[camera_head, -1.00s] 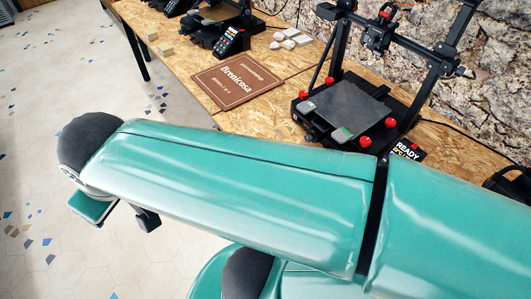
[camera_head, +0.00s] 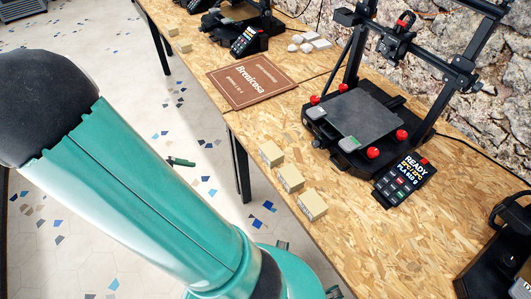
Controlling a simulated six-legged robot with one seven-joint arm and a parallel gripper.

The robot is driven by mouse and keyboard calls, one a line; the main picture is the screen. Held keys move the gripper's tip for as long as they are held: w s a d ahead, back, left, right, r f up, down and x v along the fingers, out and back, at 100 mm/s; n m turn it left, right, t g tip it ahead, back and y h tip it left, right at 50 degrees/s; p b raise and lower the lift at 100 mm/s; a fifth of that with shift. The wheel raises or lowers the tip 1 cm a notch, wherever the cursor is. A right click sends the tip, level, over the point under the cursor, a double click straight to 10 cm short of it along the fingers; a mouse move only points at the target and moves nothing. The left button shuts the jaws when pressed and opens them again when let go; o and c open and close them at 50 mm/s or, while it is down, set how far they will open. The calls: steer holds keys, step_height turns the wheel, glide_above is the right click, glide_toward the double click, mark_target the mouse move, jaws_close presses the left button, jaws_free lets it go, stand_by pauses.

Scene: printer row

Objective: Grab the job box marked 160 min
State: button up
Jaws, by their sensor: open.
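Three small tan boxes stand in a slanting row along the table's left edge, in front of the near printer: the far box (camera_head: 271,154), the middle box (camera_head: 290,178) and the near box (camera_head: 312,205). No minute marking can be read on any of them, so I cannot tell which is the 160 min job box. My teal arm fills the left of the view, apart from the boxes. A small green part with a dark tip sticks out past the arm over the floor; I cannot tell what it is. My gripper is not clearly seen.
The near printer (camera_head: 362,115) stands behind the boxes, with a READY screen (camera_head: 404,182) beside it. A brown Brenicosa sign (camera_head: 252,82) lies farther along the chipboard table (camera_head: 385,240). Two more tan boxes (camera_head: 184,46) sit farther off. Another dark machine stands at lower right.

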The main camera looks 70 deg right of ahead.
mark_target(271, 150)
steer(key=s+d+f+n+g+h, duration=0.1)
steer(key=s+d+f+n+h, duration=0.1)
steer(key=s+d, duration=0.4)
steer(key=s+d+f+n+g+h, duration=0.2)
steer(key=s+d, duration=0.3)
steer(key=d, duration=0.5)
steer(key=s+d+f+n+g+h, duration=0.1)
steer(key=s+d+f+n+h, duration=0.1)
steer(key=s+d, duration=0.4)
steer(key=shift+s+d+f+n+g+h, duration=0.2)
steer(key=shift+d+f+h, duration=0.25)
steer(key=shift+d, duration=0.25)
steer(key=shift+s+d+f+n+g+h, duration=0.2)
steer(key=shift+d+f+h, duration=0.15)
steer(key=shift+d+f, duration=0.3)
steer(key=shift+r, duration=0.1)
steer(key=c, duration=1.1)
steer(key=shift+c, duration=0.2)
